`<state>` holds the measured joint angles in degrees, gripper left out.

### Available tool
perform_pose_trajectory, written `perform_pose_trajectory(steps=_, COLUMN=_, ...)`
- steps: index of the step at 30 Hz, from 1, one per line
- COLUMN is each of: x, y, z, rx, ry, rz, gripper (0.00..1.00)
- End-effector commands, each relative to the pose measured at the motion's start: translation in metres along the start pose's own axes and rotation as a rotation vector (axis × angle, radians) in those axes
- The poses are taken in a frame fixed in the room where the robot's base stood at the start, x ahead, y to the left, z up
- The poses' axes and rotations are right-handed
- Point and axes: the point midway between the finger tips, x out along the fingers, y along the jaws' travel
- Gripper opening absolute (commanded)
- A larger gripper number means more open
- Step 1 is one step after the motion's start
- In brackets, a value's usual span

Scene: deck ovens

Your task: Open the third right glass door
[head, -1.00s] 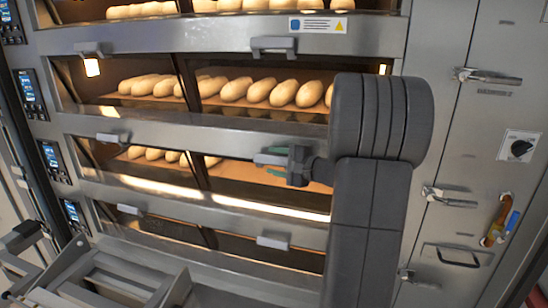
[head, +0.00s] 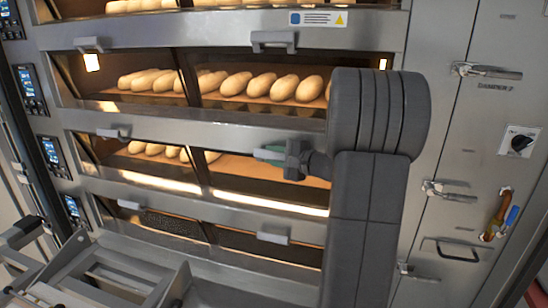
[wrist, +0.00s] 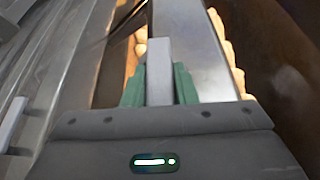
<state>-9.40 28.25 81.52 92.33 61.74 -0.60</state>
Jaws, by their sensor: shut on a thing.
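The third right glass door (head: 265,182) is in the third deck from the top, partly hidden by my arm. I cannot tell from these frames whether the door is ajar.
The second right handle (head: 273,40) is above and the fourth right handle (head: 272,237) below. The third left handle (head: 112,133) is to the left. A metal rack (head: 95,275) stands at the lower left. Side panels with latches (head: 448,192) are at the right.

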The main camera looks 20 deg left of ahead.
Motion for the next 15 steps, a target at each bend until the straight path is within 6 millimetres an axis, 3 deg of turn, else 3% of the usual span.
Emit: perform_pose_trajectory(steps=15, x=0.001, y=0.021, z=-0.002, rx=-0.168, ry=0.0, rz=-0.069, gripper=0.0)
